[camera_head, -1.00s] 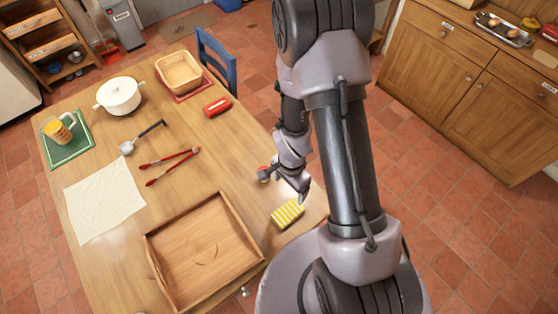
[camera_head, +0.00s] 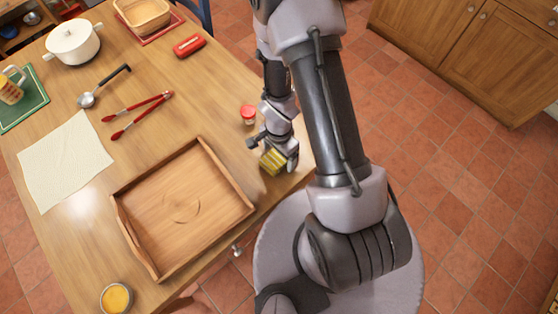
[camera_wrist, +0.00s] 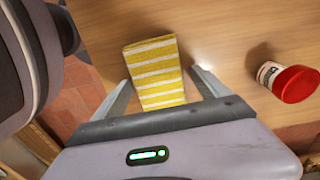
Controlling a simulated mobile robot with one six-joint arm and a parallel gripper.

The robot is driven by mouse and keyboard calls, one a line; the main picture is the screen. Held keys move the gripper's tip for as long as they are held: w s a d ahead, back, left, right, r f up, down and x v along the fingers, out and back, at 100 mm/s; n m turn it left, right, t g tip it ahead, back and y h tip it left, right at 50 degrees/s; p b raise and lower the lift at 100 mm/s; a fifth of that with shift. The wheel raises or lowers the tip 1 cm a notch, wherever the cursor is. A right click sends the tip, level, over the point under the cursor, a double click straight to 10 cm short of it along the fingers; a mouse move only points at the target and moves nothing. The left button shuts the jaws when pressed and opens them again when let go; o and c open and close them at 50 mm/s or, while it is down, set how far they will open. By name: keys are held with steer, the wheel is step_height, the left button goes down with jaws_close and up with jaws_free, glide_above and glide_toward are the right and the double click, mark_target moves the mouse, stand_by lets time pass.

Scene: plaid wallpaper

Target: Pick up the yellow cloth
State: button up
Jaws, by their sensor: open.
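The yellow cloth (camera_head: 271,161), folded with white stripes, lies near the table's right edge in the head view. In the wrist view the yellow cloth (camera_wrist: 156,72) lies between the two open fingers and reaches up beyond their tips. My gripper (camera_wrist: 160,85) is open, with a finger on each side of the cloth and gaps visible. In the head view my gripper (camera_head: 272,152) is over the cloth and hides part of it. I cannot tell its exact height above the table.
A red-lidded jar (camera_head: 248,114) stands just beyond the gripper; it also shows in the wrist view (camera_wrist: 290,80). A wooden tray (camera_head: 130,237) lies left of the cloth. Red tongs (camera_head: 137,112), a ladle (camera_head: 104,86) and a white cloth (camera_head: 62,160) lie farther left.

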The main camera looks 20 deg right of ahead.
steer(key=c, duration=1.4)
steer(key=shift+r, duration=0.1)
steer(key=shift+c, duration=0.2)
